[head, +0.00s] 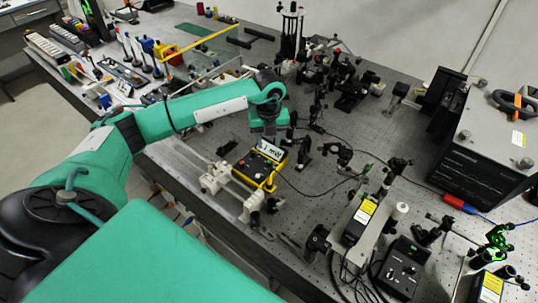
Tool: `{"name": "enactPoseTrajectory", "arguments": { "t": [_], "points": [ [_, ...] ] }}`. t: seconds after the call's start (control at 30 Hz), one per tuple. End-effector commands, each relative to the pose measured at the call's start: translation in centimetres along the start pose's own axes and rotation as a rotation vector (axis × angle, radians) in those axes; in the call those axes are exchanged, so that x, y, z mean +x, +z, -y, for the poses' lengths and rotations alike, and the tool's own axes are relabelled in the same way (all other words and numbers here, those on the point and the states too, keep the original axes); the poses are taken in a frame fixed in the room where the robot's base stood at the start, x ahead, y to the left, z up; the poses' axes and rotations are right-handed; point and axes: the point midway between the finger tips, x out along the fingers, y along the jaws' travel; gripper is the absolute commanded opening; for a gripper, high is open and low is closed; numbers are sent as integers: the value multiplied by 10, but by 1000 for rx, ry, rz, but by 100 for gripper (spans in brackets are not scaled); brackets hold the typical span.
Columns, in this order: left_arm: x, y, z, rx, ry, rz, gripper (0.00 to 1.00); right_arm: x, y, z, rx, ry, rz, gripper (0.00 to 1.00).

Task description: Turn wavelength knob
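A small yellow box (271,183) with a black top panel sits on the optical bench near the middle of the head view. A light display (270,150) and several small knobs or buttons, some of them red, show on its panel. I cannot tell which of them is the wavelength knob. My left gripper (269,134) points down just above the display end of the box. Its fingers are too small and too hidden by the wrist to tell whether they are open or touching anything. My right gripper is not in view.
The perforated bench (310,205) holds many optical mounts and posts, dense behind and right of the box. A white rail fixture (222,178) stands just left of it. A black cable runs rightward. A large dark unit (485,150) stands at right.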

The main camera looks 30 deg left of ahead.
Motion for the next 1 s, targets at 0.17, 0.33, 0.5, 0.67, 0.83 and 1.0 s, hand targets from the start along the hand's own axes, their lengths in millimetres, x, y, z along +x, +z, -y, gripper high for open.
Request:
{"name": "enactPoseTrajectory", "arguments": {
  "t": [0.17, 0.33, 0.5, 0.67, 0.83, 1.0],
  "points": [
    [36, -1, 0, 1, 2, -5, 39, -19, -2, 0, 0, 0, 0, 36],
    [65, -1, 0, 1, 1, -4, 39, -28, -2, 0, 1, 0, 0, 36],
    [81, 0, 0, 1, -1, -1, 39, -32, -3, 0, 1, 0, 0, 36],
    [86, -1, 0, 2, -1, -1, 39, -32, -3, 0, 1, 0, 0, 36],
    [86, -1, 0, 2, -2, -1, 39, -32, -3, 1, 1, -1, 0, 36],
    [85, 0, 0, 2, -2, -1, 7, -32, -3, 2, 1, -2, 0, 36]
  ]
}}
